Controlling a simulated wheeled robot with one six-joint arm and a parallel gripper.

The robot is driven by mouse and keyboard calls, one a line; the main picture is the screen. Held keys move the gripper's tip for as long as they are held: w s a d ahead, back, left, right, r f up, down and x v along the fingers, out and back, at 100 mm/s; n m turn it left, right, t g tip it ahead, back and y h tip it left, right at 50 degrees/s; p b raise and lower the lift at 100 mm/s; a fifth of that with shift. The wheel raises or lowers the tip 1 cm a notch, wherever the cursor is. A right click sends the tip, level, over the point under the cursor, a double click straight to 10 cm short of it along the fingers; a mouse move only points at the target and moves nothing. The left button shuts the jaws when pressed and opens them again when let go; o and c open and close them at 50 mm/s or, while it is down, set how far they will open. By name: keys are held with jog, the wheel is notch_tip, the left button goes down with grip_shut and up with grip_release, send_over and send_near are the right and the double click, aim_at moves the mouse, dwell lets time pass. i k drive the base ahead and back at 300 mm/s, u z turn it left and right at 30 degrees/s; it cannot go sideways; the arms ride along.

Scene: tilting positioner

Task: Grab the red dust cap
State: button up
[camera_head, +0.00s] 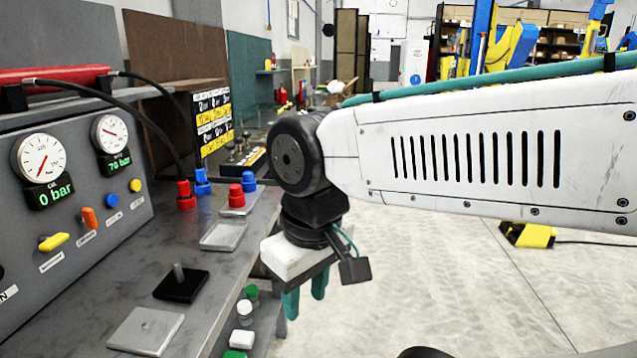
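My gripper (305,295) points down, to the right of the bench edge and nearer the camera than the red piece. Its two teal fingers are apart with nothing visible between them. The gripper is clear of the red piece and not touching it. A red connector (185,197) and a blue connector (202,183) stand to the left, with a black hose running to the red one.
A panel with gauges (39,158) and coloured levers stands along the left. A black block with a peg (180,283) and flat metal plates (146,331) lie on the bench. Open floor (440,300) lies right.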

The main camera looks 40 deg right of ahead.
aim_at(236, 190)
jog(key=z, duration=0.5)
jog(key=k, duration=1.25)
jog(key=z, duration=0.75)
jog(key=i, duration=0.75)
jog(key=z, duration=0.55)
jog(key=i, duration=0.7)
jog(key=u, duration=0.65)
jog(key=i, duration=0.6)
jog(key=u, duration=0.95)
jog(key=i, duration=0.25)
jog(key=u, duration=0.25)
